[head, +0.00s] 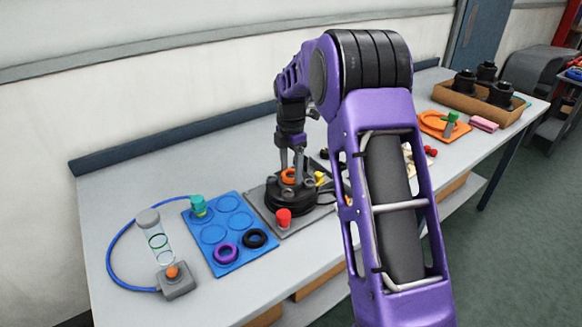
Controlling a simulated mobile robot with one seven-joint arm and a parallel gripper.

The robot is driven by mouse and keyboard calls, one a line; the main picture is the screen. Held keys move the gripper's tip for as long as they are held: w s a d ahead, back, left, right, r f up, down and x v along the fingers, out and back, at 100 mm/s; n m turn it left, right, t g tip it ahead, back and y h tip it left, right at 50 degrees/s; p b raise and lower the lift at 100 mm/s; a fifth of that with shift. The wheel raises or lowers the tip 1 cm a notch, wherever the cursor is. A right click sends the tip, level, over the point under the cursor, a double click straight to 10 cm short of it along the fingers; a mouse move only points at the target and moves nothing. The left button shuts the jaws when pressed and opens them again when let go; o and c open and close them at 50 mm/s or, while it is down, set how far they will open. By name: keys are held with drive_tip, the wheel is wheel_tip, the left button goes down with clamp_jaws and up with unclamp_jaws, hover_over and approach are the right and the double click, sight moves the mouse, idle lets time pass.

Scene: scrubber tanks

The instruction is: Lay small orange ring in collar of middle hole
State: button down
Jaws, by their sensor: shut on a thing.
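My gripper (291,170) points down over a round black housing (290,199) on a grey plate. It is shut on the small orange ring (289,176), which shows between the fingertips at the top of the housing. The middle hole and its collar are too small and too covered by the fingers and ring to make out. I cannot tell whether the ring touches the housing or hangs just above it.
A red knob (283,217) stands at the housing's front and a yellow piece (320,179) at its right. Left is a blue mat (228,263) with purple and black rings, then a clear cylinder (157,242). My arm hides the bench's middle. A cardboard tray (455,103) stands far right.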

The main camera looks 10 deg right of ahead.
drive_tip(key=shift+f, duration=0.1)
idle(0.7)
unclamp_jaws()
idle(0.4)
drive_tip(key=shift+r+p, duration=1)
drive_tip(key=shift+r, duration=0.3)
wheel_tip(320, 180, up, 4)
drive_tip(key=shift+r, duration=0.25)
